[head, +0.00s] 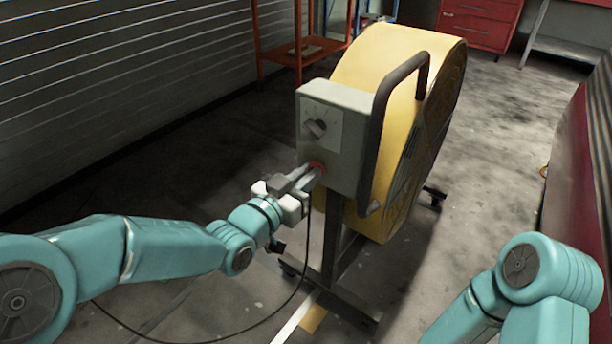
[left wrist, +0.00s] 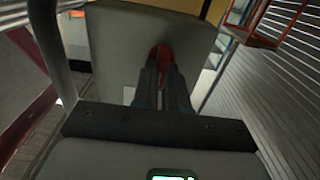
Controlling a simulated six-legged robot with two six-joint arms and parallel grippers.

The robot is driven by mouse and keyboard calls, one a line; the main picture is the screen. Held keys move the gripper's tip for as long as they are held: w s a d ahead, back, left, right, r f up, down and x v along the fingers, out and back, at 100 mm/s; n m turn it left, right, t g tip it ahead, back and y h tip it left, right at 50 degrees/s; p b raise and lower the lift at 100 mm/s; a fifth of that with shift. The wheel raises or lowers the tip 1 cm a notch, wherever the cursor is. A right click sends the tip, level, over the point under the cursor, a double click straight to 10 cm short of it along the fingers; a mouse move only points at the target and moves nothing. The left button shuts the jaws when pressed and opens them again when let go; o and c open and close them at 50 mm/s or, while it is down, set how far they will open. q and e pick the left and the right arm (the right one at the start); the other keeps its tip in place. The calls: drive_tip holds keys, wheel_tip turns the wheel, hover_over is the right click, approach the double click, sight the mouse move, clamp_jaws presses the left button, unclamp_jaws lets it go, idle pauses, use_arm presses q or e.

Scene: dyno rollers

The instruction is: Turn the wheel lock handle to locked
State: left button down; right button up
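A yellow drum fan (head: 376,62) stands on a dark wheeled frame. A grey box (head: 347,128) on its side carries a dark dial (head: 317,128) and, low down, a small red part (head: 317,165). My left gripper (head: 311,174) reaches the red part. In the left wrist view its two fingers (left wrist: 163,75) lie close together, with the red part (left wrist: 163,52) at their tips. Whether they grip it is unclear. The fingers hide much of the red part. No wheel lock handle is clearly recognisable. My right arm is at lower right in the head view, its gripper outside the frame.
A dark curved handle bar (head: 388,105) rises beside the grey box. The frame's castors (head: 434,196) rest on the floor. An orange shelf rack (head: 300,50) and a red cabinet (head: 478,24) stand behind. A ribbed wall is at left, and a dark red object (head: 580,165) at right.

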use_arm(q)
drive_tip(key=shift+m, duration=0.4)
drive_tip(key=shift+s+d+f+m, duration=0.1)
drive_tip(key=shift+f+m, duration=0.05)
drive_tip(key=shift+m, duration=2.7)
drive_tip(key=shift+s+d+f+m, duration=0.1)
drive_tip(key=shift+m, duration=2.7)
drive_tip(key=shift+d+f+m, duration=0.1)
drive_tip(key=shift+f+m, duration=0.05)
drive_tip(key=shift+m, duration=2.7)
drive_tip(key=c, duration=1.2)
unclamp_jaws()
drive_tip(key=shift+o, duration=0.2)
drive_tip(key=shift+s+a, duration=0.1)
